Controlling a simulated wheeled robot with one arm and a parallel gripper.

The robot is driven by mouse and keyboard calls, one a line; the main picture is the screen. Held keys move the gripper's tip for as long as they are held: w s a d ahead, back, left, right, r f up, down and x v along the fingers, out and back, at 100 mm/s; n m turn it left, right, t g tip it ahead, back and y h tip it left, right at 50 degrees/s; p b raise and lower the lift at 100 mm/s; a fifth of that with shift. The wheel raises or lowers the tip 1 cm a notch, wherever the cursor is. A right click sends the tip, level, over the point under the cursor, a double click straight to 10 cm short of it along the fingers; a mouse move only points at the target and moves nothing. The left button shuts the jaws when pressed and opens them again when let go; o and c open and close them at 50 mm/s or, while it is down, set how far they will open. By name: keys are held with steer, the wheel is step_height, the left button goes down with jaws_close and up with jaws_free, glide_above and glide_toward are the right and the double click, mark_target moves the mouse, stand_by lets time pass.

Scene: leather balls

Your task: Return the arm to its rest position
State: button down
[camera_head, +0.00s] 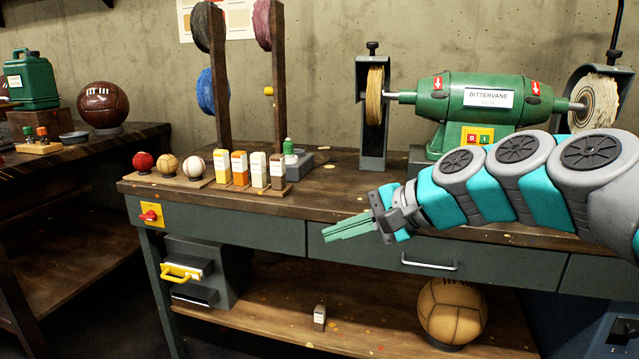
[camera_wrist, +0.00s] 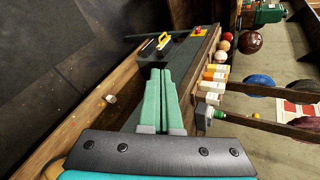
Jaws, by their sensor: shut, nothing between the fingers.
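My arm reaches in from the right edge in the head view, in front of the workbench (camera_head: 300,197). My gripper (camera_head: 326,236) is shut and empty, with its green fingers together and pointing left. It is in front of the bench's drawer fronts, apart from the things on the top. In the wrist view my gripper (camera_wrist: 165,72) also shows shut, with the two fingers side by side and nothing between them.
A green grinder (camera_head: 485,100) stands on the bench at right, behind my arm. Small balls (camera_head: 168,164) and several bottles (camera_head: 240,168) line the bench's left end. A large tan ball (camera_head: 452,310) and a small bottle (camera_head: 320,317) sit on the lower shelf.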

steer(key=s+a+f+n+g+h, duration=0.1)
steer(key=s+f+n+g+h, duration=0.25)
steer(key=s+f, duration=0.55)
steer(key=s+d+f+n+g+h, duration=0.1)
steer(key=s+d+f+h, duration=0.1)
steer(key=s+d+f, duration=0.2)
steer(key=s+d+f+n+g+h, duration=0.1)
steer(key=s+d+f, duration=0.3)
steer(key=s, duration=0.6)
steer(key=s+d+f+n+g+h, duration=0.2)
steer(key=s+d+f+n+h, duration=0.1)
steer(key=s+d+f, duration=0.2)
step_height(320, 180, down, 2)
steer(key=shift+s+f+h, duration=0.15)
steer(key=shift+s+h, duration=0.2)
steer(key=shift+s, duration=0.6)
steer(key=shift+a+n, duration=0.1)
steer(key=shift+n, duration=0.15)
